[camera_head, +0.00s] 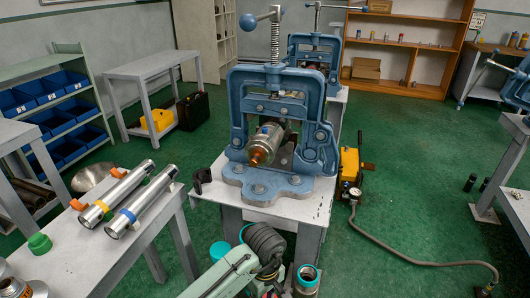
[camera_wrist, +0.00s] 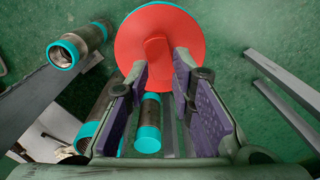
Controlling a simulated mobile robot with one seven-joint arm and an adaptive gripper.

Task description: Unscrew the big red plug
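In the wrist view the big red plug (camera_wrist: 185,32) is a broad red disc with a raised tab (camera_wrist: 155,52) across its middle. A thin teal edge shows behind its upper rim. My gripper (camera_wrist: 163,66) is open, its two purple-padded fingers apart and pointing at the disc. The tab lies in line with the gap, nearer the left finger. I cannot tell whether the fingertips touch the disc. In the head view my arm reaches in at the bottom centre; the red plug and fingertips are hidden there.
A blue pipe vise (camera_head: 275,85) holds a metal cylinder (camera_head: 266,143) with an orange end. Teal-ended pipes (camera_wrist: 75,45) stand around my gripper, one (camera_wrist: 149,125) seen between the fingers. A bench (camera_head: 90,255) with two metal tubes is at the left. A hose (camera_head: 420,262) lies on the green floor.

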